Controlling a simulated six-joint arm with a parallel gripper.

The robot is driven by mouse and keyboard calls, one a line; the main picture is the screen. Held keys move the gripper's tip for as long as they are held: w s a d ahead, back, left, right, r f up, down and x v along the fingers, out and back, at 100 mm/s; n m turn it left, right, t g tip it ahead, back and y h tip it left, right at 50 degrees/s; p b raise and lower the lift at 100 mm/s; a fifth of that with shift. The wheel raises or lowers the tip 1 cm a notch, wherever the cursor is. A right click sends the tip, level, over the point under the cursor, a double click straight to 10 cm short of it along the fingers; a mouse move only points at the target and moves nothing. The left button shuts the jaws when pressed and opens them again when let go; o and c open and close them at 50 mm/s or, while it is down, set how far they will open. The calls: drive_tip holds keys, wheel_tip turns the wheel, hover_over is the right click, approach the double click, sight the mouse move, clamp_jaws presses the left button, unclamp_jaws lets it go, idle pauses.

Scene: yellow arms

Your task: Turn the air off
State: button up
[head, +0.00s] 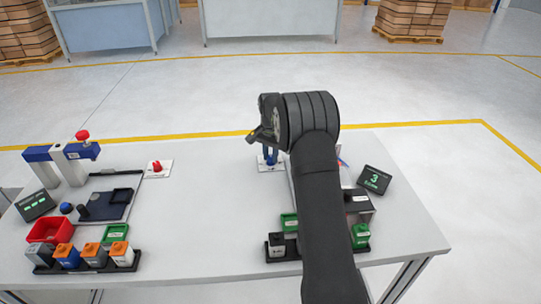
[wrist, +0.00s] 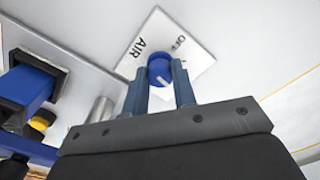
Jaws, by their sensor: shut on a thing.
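A blue round air knob (wrist: 160,68) with a white pointer line sits on a white plate (wrist: 187,45) marked AIR and OFF. The pointer's exact setting is hard to tell. My gripper (wrist: 163,77) has its two blue-grey fingers on either side of the knob, shut on it. In the head view my gripper (head: 269,157) reaches down at the back of the table, over the white plate (head: 262,165); the knob itself is mostly hidden there by the fingers and wrist.
On the left of the white table (head: 200,215) stand a blue and grey press (head: 62,160), a red button (head: 157,166), a red bin (head: 50,229) and several coloured blocks. A small display (head: 374,179) showing 3 stands at right. The table's middle is clear.

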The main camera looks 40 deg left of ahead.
sight(271, 157)
drive_tip(key=n, duration=0.5)
drive_tip(key=shift+n, duration=0.3)
drive_tip(key=n, duration=0.4)
drive_tip(key=shift+n, duration=0.3)
drive_tip(key=shift+r, duration=0.1)
drive_tip(key=o, duration=1)
wheel_tip(271, 157, up, 17)
drive_tip(key=shift+d+r, duration=0.1)
drive_tip(key=shift+r, duration=0.05)
wheel_tip(271, 157, down, 18)
drive_tip(key=shift+r, duration=0.25)
idle(0.4)
drive_tip(key=shift+r, duration=0.15)
